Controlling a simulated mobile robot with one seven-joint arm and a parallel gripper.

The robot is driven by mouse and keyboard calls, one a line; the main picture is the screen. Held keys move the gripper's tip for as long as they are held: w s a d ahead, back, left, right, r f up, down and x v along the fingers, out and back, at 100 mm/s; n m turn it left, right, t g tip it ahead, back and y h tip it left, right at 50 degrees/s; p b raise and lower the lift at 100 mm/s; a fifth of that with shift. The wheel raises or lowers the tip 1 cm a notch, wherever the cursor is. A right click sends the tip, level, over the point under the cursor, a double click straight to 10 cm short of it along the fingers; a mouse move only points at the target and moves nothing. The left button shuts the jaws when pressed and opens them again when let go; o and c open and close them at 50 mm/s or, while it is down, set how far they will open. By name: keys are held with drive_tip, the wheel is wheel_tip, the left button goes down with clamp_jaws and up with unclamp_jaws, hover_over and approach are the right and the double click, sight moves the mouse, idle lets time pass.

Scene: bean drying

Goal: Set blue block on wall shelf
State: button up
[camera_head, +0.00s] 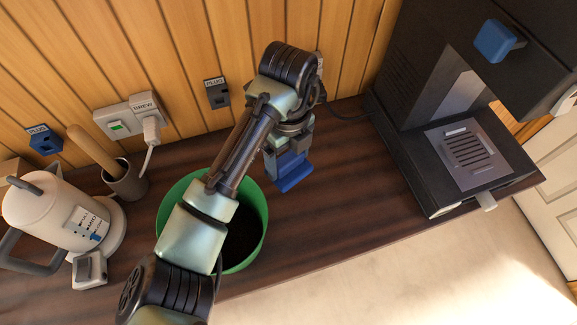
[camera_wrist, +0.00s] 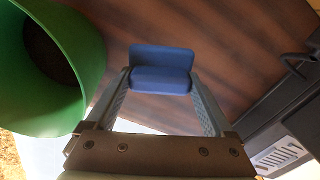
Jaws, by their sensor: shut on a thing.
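A blue block (camera_head: 293,178) is at the end of my gripper (camera_head: 286,155), just right of the green bin in the head view. In the wrist view the blue block (camera_wrist: 162,68) sits between the two fingertips of my gripper (camera_wrist: 162,78), and the fingers are shut on it. The block is above a dark wooden surface (camera_head: 330,200) that runs along the plank wall; I cannot tell whether they touch. No separate wall shelf can be made out. My arm hides part of the bin and the wall.
The green bin (camera_head: 258,205) with dark contents stands close left of my gripper. A black coffee machine (camera_head: 400,150) stands right. A white kettle (camera_head: 55,215) and a grey cup (camera_head: 127,182) stand left. Wall sockets (camera_head: 217,95) are behind. Bare surface lies between bin and machine.

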sight(289, 172)
drive_tip(key=shift+w+f+p, duration=0.15)
drive_tip(key=shift+f+p, duration=0.55)
drive_tip(key=shift+f, duration=2.2)
drive_tip(key=shift+f, duration=0.2)
drive_tip(key=o, duration=1)
drive_tip(key=shift+r, duration=0.1)
drive_tip(key=shift+o, duration=0.2)
wheel_tip(289, 172, up, 12)
drive_tip(key=b, duration=0.3)
drive_tip(key=shift+r, duration=0.15)
